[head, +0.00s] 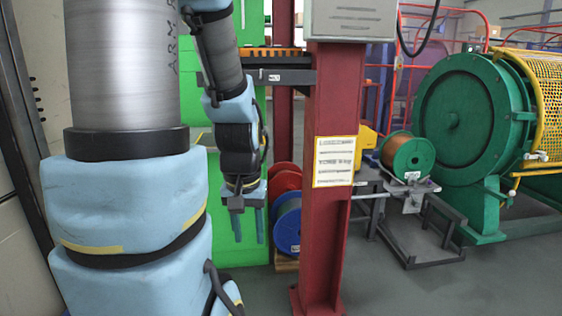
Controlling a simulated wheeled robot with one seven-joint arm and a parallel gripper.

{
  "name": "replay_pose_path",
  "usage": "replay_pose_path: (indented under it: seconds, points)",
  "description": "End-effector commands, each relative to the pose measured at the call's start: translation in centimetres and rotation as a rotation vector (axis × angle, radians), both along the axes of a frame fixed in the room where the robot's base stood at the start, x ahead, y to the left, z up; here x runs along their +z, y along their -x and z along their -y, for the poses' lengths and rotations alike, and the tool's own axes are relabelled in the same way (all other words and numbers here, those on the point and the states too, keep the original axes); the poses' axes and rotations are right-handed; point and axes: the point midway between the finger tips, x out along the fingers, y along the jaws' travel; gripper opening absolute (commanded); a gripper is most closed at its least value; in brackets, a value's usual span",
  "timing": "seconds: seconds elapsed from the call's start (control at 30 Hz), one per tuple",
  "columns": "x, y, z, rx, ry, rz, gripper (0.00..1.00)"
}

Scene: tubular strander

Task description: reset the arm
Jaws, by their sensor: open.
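My arm shows in the head view, with its thick padded links at the left and its slimmer end links reaching down near the middle. My gripper (249,226) hangs pointing down, to the left of a red steel post. Its two light-blue fingers are apart, with nothing between them. It appears in front of a green panel (226,238) and beside the spools.
A red post (331,220) with a notice (334,161) stands right of my gripper. Blue (287,225) and red (285,178) spools sit behind it. A green strander drum (462,115) and a copper-wound spool (407,154) are at right. Grey floor is open in front.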

Motion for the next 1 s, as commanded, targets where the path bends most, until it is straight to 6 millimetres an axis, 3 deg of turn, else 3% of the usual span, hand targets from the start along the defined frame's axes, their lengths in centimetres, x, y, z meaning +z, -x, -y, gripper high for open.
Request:
replay_pose_path:
  seconds: [0.03, 0.6, 0.8, 1.0]
  points:
    - [2.2, 0.0, 0.0, -0.002, 0.000, 0.000, 0.44]
    - [18.5, -0.1, 0.0, -0.007, -0.002, 0.000, 0.44]
    - [20.8, -0.1, 0.0, -0.008, -0.002, 0.000, 0.44]
    - [20.8, -0.1, 0.0, -0.008, -0.002, 0.000, 0.44]
